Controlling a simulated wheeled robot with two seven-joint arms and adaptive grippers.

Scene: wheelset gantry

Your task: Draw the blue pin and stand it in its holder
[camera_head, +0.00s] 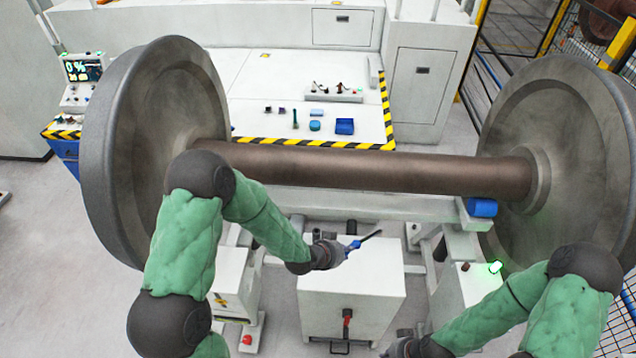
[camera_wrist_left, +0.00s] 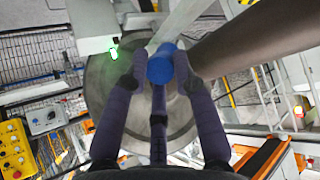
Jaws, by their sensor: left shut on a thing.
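My left gripper (camera_head: 346,248) is shut on the blue pin (camera_head: 355,244), which has a blue grip and a grey shaft reaching up to the right. The pin is in the air above the white cabinet, in front of the axle. In the left wrist view its round blue end (camera_wrist_left: 161,66) sits between the two fingers. My right gripper (camera_head: 396,348) is low at the bottom edge, partly cut off, and its jaws cannot be made out. I cannot tell which thing is the pin's holder.
The wheelset axle (camera_head: 370,170) spans the view between two large wheels. A blue block (camera_head: 482,207) sits under its right end. The white cabinet (camera_head: 352,285) stands below my left gripper. Behind the axle, a white bench (camera_head: 262,95) carries a blue tray (camera_head: 344,127) and small parts.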

